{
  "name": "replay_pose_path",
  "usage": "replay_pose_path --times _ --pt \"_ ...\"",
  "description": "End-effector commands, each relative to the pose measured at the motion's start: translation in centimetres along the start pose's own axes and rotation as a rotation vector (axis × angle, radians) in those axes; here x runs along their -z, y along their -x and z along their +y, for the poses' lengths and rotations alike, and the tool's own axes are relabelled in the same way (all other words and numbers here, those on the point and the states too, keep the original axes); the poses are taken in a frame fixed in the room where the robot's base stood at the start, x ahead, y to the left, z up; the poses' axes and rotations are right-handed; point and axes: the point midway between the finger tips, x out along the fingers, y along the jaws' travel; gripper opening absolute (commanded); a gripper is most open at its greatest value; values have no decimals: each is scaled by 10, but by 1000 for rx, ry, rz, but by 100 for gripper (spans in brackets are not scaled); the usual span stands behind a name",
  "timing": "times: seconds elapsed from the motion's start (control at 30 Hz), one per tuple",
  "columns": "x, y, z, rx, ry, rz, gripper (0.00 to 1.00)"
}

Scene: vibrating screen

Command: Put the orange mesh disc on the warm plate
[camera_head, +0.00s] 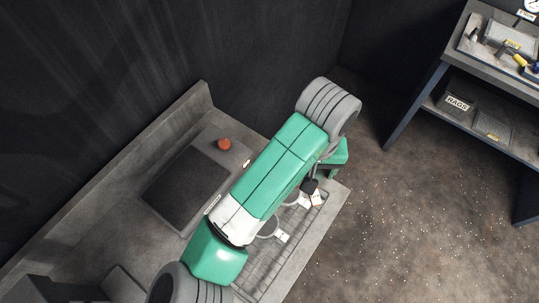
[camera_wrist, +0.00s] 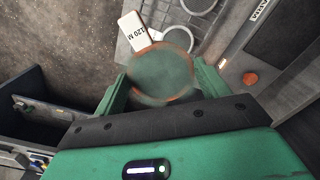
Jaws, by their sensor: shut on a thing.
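The orange mesh disc (camera_wrist: 160,70) has an orange rim and grey-green mesh, and shows in the wrist view between the green fingers of my gripper (camera_wrist: 162,88). My gripper is shut on it. A white tag reading "120 M" (camera_wrist: 134,31) shows at the disc's far edge. The warm plate seems to be the dark flat plate (camera_head: 185,187) on the bench in the head view, left of my arm. Its dark surface looks bare. In the wrist view a dark strip with a partly legible label (camera_wrist: 262,12) shows at upper right. My arm hides the disc in the head view.
A red-orange knob (camera_head: 223,144) stands on the bench beside the dark plate. A wire rack (camera_head: 257,268) holding other round screens with white tags lies partly under my arm. A low wall (camera_head: 170,125) backs the bench. A shelf unit (camera_head: 450,65) stands at upper right.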

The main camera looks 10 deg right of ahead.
Motion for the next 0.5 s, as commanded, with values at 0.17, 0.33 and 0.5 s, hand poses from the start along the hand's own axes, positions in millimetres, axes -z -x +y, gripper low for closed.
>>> replay_pose_path --times 0.17,0.33,0.5 --pt "-2 -11 -115 -7 255 -8 51" --pt "-41 -40 -218 -11 489 -10 51" --pt "-99 -71 -285 -7 657 -7 51"
